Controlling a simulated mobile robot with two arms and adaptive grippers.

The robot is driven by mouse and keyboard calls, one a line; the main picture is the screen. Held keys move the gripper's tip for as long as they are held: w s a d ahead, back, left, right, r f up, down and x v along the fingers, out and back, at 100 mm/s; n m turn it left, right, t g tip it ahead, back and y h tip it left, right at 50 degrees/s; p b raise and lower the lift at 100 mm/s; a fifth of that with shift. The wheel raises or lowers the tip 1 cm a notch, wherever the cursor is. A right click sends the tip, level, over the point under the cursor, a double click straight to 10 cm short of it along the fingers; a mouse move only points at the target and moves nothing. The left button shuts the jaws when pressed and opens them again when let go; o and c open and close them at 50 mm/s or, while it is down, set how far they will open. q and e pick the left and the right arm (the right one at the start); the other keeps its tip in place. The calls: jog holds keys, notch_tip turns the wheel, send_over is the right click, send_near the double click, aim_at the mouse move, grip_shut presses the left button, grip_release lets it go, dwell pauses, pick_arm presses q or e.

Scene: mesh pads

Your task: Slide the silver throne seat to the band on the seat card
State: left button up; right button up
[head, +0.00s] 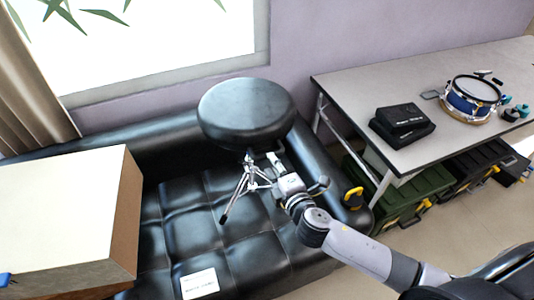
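The drum throne has a round black seat (246,112) on a silver tripod stand (243,188). It stands upright on the black tufted sofa. A white seat card (199,284) with dark print lies on the sofa at the front; its text is too small to read. My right gripper (270,165) is just below the seat's rim, at the right of the stand's post. Its fingertips are partly lost against the stand and the dark seat, so I cannot tell whether it grips the post. My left gripper is not in view.
A large cream box (68,215) stands at the left. A grey table (345,82) at the right holds black cases (402,122) and a blue drum (472,97). Green and black crates (420,190) sit under it. Bare sofa cushion (210,235) lies between throne and card.

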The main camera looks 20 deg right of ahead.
aim_at(251, 142)
jog(key=shift+x, duration=2.75)
jog(key=shift+c, duration=0.2)
grip_shut()
jog(key=shift+f, duration=0.1)
